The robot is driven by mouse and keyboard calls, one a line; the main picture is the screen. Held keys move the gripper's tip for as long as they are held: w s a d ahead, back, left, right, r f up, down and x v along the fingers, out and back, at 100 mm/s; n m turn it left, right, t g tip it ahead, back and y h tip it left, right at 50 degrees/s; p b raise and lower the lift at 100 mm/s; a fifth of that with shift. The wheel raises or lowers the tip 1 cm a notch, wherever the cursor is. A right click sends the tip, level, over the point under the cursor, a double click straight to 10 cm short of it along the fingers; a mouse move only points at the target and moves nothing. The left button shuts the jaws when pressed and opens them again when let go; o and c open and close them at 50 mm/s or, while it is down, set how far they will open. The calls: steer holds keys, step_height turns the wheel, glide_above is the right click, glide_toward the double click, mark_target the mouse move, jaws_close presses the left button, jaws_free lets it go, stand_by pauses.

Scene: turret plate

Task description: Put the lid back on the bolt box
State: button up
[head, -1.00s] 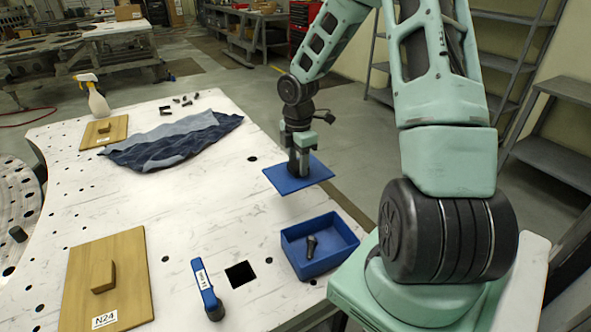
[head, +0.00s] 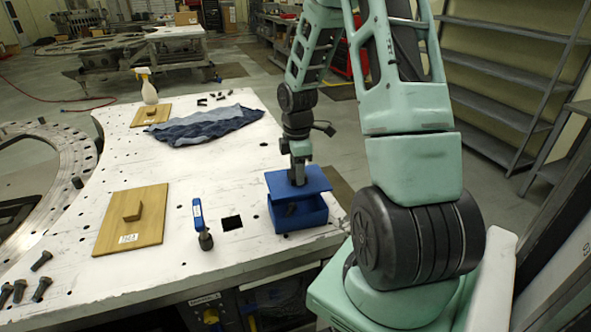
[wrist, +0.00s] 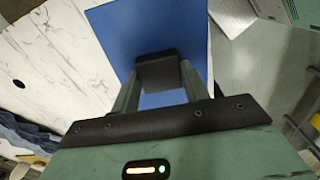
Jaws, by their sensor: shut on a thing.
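The blue lid (head: 312,181) is a flat plate with a dark block-shaped knob (wrist: 157,72), which shows in the wrist view. My gripper (head: 297,175) is shut on this knob and holds the lid just above the blue bolt box (head: 300,219). The lid covers the back part of the box's opening in the head view. A dark gap shows between the lid and the box's front wall, with a dark bolt (head: 291,209) partly visible inside. Whether the lid touches the rim anywhere, I cannot tell. The lid (wrist: 140,35) hides the box in the wrist view.
A wooden board (head: 130,228) with a block handle lies further left. Several bolts lie front left.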

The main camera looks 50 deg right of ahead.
steer(key=shift+f+b, duration=1.75)
steer(key=shift+f, duration=0.25)
steer(key=shift+f+b, duration=0.4)
steer(key=shift+f, duration=0.45)
steer(key=shift+f, duration=0.65)
stand_by(0.5)
steer(key=o, duration=1.1)
steer(key=shift+r, duration=0.1)
